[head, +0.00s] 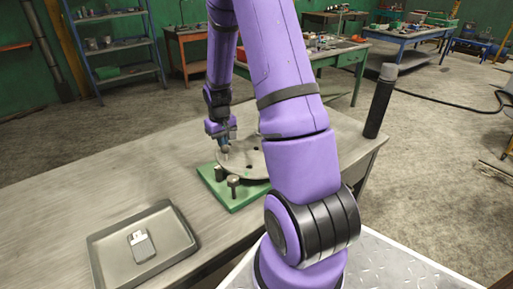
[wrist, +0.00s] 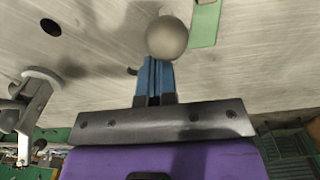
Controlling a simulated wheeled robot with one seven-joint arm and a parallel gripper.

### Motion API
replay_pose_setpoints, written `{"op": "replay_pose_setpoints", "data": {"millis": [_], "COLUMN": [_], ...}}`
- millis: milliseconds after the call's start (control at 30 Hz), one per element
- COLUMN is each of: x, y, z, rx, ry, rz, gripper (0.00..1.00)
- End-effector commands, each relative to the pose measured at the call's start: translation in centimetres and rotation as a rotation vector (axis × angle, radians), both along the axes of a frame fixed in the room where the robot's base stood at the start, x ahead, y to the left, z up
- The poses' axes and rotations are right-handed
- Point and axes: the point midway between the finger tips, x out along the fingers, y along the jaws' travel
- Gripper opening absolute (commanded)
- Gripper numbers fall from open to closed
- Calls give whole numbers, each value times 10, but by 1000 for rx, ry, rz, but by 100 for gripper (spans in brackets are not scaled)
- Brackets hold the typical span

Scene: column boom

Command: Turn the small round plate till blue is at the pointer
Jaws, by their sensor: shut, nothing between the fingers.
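The round plate (head: 257,164) is grey with dark holes and lies on a green base (head: 213,190) on the bench; my arm hides its right part. In the wrist view the grey plate (wrist: 100,45) fills much of the background. My gripper (head: 226,146) points down at the plate's left side. In the wrist view its blue fingers (wrist: 155,68) are shut and empty. A round grey knob (wrist: 167,38) is right at the fingertips; I cannot tell whether they touch it. A green strip (wrist: 206,22) shows beside the knob. I cannot make out a blue mark or the pointer.
Short posts (head: 233,186) stand at the base's front edge. A metal tray (head: 110,262) holding a small light block (head: 141,245) is at the front left of the bench (head: 60,215). A black cylinder (head: 379,105) stands at the right corner. The bench left of the base is clear.

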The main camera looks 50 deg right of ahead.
Motion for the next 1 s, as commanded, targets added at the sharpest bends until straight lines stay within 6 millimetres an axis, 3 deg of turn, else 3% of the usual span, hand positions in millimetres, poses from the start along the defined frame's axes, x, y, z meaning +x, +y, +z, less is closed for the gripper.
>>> {"op": "replay_pose_setpoints", "data": {"millis": [1000], "x": [-23], "y": [11], "z": [0], "rx": [1], "ry": [2], "rz": [0], "gripper": [0]}}
